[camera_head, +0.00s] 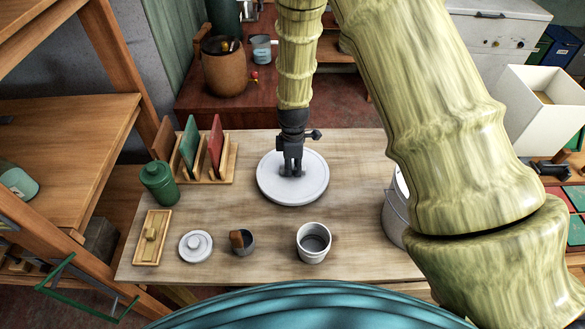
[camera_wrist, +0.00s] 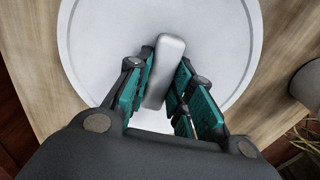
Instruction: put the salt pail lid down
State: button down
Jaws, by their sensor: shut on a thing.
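The salt pail lid is a wide white disc (camera_head: 310,187) with a bar handle, over the middle of the wooden table in the head view. My gripper (camera_head: 291,172) points down at its centre. In the wrist view, the fingers of my gripper (camera_wrist: 166,72) stand on both sides of the pale handle (camera_wrist: 170,50), shut on it. The lid (camera_wrist: 215,30) fills much of that view and looks level. Whether its underside touches the table is hard to tell. A white pail (camera_head: 393,215) stands at the table's right, largely hidden by my arm.
The wooden table (camera_head: 350,165) has bare room around the lid. In front are a white cup (camera_head: 313,243), a small dark pot (camera_head: 243,243) and a small knobbed lid (camera_head: 196,246). A green jar (camera_head: 158,184), a wooden tray (camera_head: 152,238) and a board rack (camera_head: 230,165) stand left.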

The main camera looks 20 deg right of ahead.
aim_at(293, 167)
jog(key=shift+f, duration=0.9)
jog(key=shift+f, duration=0.15)
jog(key=c, duration=1.3)
grip_release()
jog(key=shift+o, duration=0.2)
jog(key=shift+r, duration=0.25)
notch_tip(293, 167, up, 12)
jog(key=b, duration=0.3)
jog(key=shift+f, duration=0.1)
